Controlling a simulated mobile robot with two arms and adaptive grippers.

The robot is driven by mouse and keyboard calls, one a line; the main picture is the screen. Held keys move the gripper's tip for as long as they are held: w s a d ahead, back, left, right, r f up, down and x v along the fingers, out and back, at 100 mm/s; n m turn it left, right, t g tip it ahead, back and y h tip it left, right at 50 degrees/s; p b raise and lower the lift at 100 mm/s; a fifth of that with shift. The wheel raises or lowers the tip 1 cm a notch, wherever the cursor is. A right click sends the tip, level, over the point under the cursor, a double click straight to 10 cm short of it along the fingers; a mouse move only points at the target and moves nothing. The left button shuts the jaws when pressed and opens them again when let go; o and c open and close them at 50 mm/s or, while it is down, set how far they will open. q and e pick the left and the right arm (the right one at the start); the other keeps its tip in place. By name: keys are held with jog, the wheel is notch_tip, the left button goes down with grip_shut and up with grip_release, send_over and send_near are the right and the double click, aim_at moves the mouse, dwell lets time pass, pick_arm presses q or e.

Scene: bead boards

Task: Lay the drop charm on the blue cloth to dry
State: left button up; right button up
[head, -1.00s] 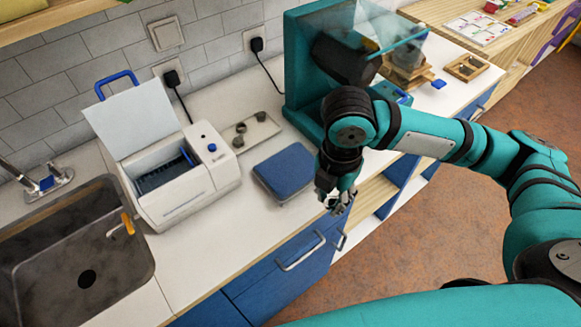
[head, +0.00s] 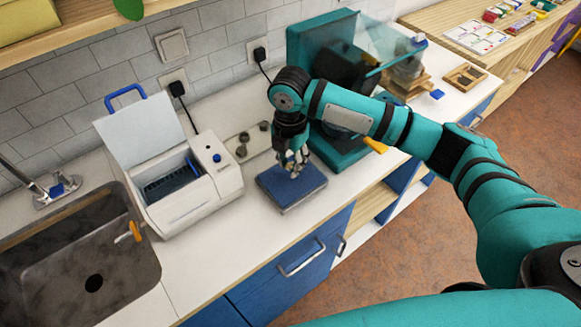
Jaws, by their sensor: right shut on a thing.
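My left gripper is not in view.
A white open-lidded machine (head: 196,197) and a sink (head: 80,262) stand to the left. A small tray with dark pieces (head: 242,139) lies behind the cloth. Counter in front of the cloth is narrow but clear.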

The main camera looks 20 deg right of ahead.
aim_at(291, 165)
notch_tip(291, 165, down, 3)
jog(key=shift+f+p, duration=0.1)
jog(key=shift+p, duration=0.45)
jog(key=shift+f, duration=0.1)
jog(key=o, duration=0.9)
jog(key=shift+f, duration=0.15)
jog(key=shift+o, duration=0.2)
notch_tip(291, 165, up, 11)
jog(key=b, duration=0.2)
jog(key=shift+b, duration=0.3)
jog(key=shift+r, duration=0.7)
